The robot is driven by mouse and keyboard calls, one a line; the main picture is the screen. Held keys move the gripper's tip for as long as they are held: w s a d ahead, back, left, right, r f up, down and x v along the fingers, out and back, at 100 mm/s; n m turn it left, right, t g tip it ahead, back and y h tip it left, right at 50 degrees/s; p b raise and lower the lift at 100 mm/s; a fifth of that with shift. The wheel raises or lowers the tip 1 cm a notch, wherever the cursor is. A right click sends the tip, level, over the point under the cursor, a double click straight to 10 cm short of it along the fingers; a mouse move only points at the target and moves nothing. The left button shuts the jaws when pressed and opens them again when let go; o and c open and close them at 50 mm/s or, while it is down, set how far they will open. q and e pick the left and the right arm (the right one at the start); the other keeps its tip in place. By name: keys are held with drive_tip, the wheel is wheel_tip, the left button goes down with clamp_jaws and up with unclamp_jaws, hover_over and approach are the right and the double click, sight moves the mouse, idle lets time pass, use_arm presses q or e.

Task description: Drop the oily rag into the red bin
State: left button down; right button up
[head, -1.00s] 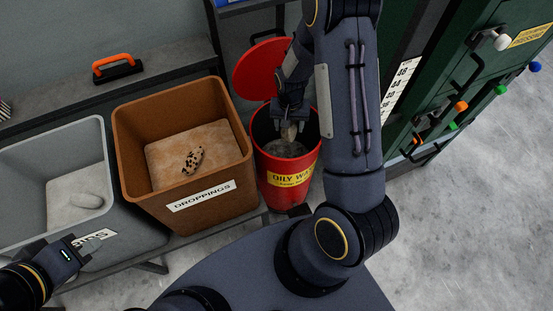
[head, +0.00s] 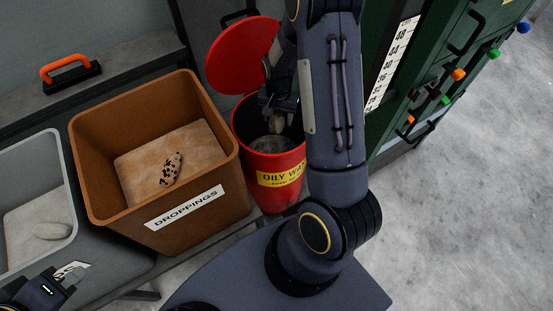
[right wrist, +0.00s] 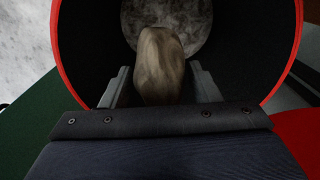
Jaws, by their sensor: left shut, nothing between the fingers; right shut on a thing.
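The red bin (head: 268,188) stands with its lid (head: 240,52) tipped open behind it, and carries a yellow oily waste label. My right gripper (head: 277,112) reaches down into its mouth, shut on the oily rag (head: 276,124). In the right wrist view the rag (right wrist: 160,65) is a brownish, crumpled lump between the fingers, inside the bin's red rim (right wrist: 292,60). Greyish material shows at the bin's bottom, below the rag. My left gripper (head: 78,268) is shut and empty at the lower left, in front of the grey bin.
The brown droppings bin (head: 225,180) with a speckled lump stands left of the red bin. A grey bin (head: 70,190) is further left. An orange-handled tool (head: 70,72) lies on the ledge behind. A green machine (head: 425,70) with coloured knobs stands right. The floor at right is clear.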

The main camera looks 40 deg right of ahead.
drive_tip(key=shift+f, duration=0.1)
drive_tip(key=o, duration=1.1)
wheel_tip(320, 180, up, 8)
drive_tip(key=shift+f+p, duration=0.1)
drive_tip(key=shift+p, duration=0.55)
